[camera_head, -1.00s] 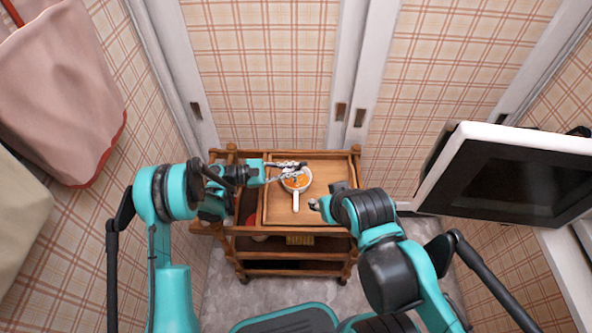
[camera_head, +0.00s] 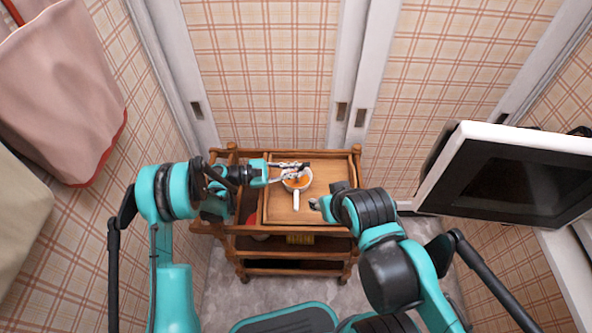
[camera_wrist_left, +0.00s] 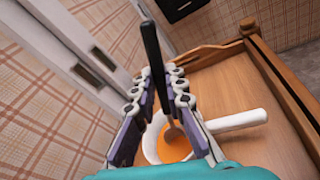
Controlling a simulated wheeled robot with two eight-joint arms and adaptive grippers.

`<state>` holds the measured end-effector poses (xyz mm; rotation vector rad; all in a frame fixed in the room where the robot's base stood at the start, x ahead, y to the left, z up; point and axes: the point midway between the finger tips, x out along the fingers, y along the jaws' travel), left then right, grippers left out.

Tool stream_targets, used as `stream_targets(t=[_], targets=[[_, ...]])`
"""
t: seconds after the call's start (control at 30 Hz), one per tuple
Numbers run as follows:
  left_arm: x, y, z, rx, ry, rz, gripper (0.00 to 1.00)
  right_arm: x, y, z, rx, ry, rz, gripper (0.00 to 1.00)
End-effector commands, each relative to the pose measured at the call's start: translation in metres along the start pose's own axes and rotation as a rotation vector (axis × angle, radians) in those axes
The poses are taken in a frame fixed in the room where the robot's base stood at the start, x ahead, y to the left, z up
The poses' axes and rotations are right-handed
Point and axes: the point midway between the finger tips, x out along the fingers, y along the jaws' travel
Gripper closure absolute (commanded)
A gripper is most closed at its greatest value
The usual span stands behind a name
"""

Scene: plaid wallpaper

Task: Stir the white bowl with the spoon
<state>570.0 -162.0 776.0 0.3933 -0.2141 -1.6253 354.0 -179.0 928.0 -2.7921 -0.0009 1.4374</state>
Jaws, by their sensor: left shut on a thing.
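The white bowl (camera_head: 304,184) has a handle and orange contents. It stands on the wooden cart's top; it also shows in the left wrist view (camera_wrist_left: 240,121) with its handle pointing right. My left gripper (camera_head: 298,171) is over the bowl. In the left wrist view its fingers (camera_wrist_left: 160,95) are shut on the dark handle of the spoon (camera_wrist_left: 151,55). The spoon's lower end reaches down into the orange contents. My right gripper (camera_head: 318,203) is right of the bowl, partly hidden by its own arm; its fingers are too small to read.
The wooden cart (camera_head: 335,214) has a raised rim and lower shelves, with a yellow item (camera_head: 299,239) on one shelf. A screen (camera_head: 515,180) stands at the right. Plaid walls and pink cloth (camera_head: 60,90) are close on the left.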

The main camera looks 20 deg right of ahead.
Motion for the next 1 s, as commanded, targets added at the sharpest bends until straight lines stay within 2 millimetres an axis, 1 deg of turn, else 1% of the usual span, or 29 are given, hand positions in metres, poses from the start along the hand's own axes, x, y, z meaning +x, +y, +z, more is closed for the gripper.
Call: stream_targets(t=[0.27, 0.37, 1.0], targets=[[-0.001, 0.000, 0.000, 0.000, 0.000, -0.001, 1.00, 0.000, 0.000, 0.000, 0.000, 0.000, 0.000, 0.60], [-0.001, 0.000, 0.003, 0.000, -0.001, -0.001, 1.00, -0.001, 0.000, -0.001, 0.000, 0.000, 0.000, 0.60], [-0.001, 0.001, 0.057, 0.000, 0.000, -0.001, 1.00, -0.017, 0.000, -0.013, 0.000, 0.000, 0.000, 0.60]])
